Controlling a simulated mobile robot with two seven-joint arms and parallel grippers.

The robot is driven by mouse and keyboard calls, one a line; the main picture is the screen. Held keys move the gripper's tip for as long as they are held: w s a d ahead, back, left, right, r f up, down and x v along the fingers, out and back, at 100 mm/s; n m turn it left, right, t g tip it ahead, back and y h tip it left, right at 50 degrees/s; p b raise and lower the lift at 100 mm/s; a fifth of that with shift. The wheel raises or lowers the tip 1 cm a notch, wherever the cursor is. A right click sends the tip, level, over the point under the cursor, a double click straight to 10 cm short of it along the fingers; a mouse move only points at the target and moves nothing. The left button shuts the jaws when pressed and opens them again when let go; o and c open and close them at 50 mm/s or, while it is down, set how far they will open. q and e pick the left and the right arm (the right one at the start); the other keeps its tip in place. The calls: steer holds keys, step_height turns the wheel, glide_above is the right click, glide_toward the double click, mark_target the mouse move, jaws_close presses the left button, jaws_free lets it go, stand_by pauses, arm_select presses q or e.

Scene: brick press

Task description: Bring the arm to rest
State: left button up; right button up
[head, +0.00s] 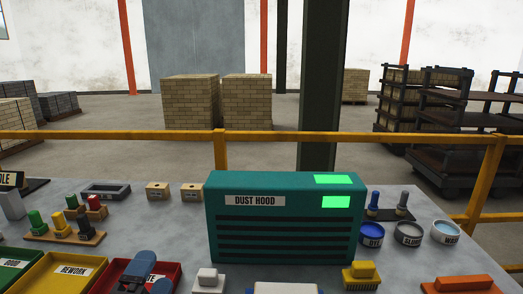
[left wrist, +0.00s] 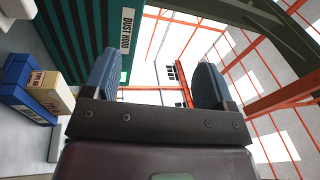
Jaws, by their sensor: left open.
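My left gripper (head: 137,271) shows at the bottom left of the head view, over the red tray (head: 168,268), hiding part of its label. In the left wrist view my left gripper (left wrist: 155,75) has its two blue-grey fingers wide apart with nothing between them. The green dust hood (head: 285,215) stands to the right of this gripper in the head view. Its slatted side (left wrist: 85,30) is behind one finger in the wrist view. My right gripper is not in view.
Round pots (head: 408,233) stand at the right. A yellow railing (head: 270,137) runs behind the table. The wrist view shows a blue bin (left wrist: 25,102).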

arm_select(q)
steer(key=s+a+f+n+g+y, duration=0.3)
steer(key=s+a+f+n+g, duration=0.1)
steer(key=f+n, duration=0.25)
steer(key=s+a+f+n+g+y, duration=0.25)
steer(key=a+f+n+g, duration=0.2)
steer(key=f, duration=0.25)
steer(key=s+f+n+g+h, duration=0.1)
steer(key=s+f+n+g, duration=0.3)
steer(key=s, duration=0.4)
steer(key=s+f+n+g+h, duration=0.1)
steer(key=s+f+n+g, duration=0.3)
steer(key=s, duration=0.3)
steer(key=w+f+m+t, duration=0.1)
steer(key=w+f+t, duration=0.5)
steer(key=f, duration=0.4)
steer(key=shift+w+a+f+m+t+h, duration=0.15)
steer(key=shift+w+f+m+t+h, duration=0.25)
steer(key=shift+t, duration=0.45)
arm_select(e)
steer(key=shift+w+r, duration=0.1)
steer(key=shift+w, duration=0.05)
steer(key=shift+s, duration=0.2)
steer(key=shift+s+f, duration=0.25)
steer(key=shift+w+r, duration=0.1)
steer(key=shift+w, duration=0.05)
